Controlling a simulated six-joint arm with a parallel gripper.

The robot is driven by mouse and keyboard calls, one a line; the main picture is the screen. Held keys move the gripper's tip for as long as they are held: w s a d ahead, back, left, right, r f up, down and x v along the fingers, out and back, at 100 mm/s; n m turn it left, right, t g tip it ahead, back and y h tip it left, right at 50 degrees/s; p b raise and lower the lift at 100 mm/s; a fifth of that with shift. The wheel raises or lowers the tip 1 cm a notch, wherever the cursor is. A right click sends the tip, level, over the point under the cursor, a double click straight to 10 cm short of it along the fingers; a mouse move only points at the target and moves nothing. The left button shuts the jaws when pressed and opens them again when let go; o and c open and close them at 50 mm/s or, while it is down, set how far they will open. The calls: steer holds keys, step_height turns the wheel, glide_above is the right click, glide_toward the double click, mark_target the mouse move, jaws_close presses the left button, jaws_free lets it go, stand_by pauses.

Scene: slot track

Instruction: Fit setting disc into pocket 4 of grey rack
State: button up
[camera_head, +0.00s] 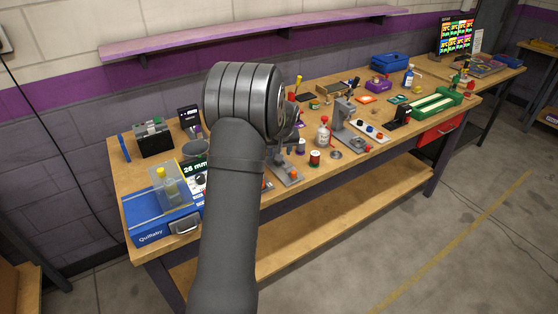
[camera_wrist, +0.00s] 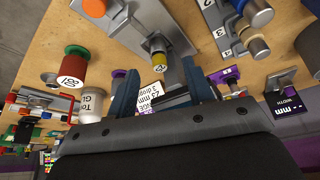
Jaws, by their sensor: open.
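In the wrist view my gripper (camera_wrist: 159,74) is open, with its two blue fingers apart and nothing clearly held between them. Just beyond the fingertips is a grey fixture (camera_wrist: 149,25) with a yellow-ended round part (camera_wrist: 159,62). A grey block with numbers, apparently the rack (camera_wrist: 224,36), is at the upper right, beside the right finger; a 3 and a 4 are readable. Round metal pieces (camera_wrist: 256,46) sit along it. I cannot tell which piece is the setting disc or whether pocket 4 is empty. In the head view my arm hides much of this area.
In the wrist view a red spool (camera_wrist: 72,72) and a white-labelled bottle (camera_wrist: 93,104) stand left of the fingers, and a black width display (camera_wrist: 290,102) is at right. In the head view the wooden bench is crowded; a blue case (camera_head: 160,218) stands at its left end.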

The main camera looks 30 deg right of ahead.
steer(key=x, duration=0.5)
steer(key=shift+d, duration=0.15)
steer(key=c, duration=1)
jaws_close()
steer(key=shift+r, duration=0.1)
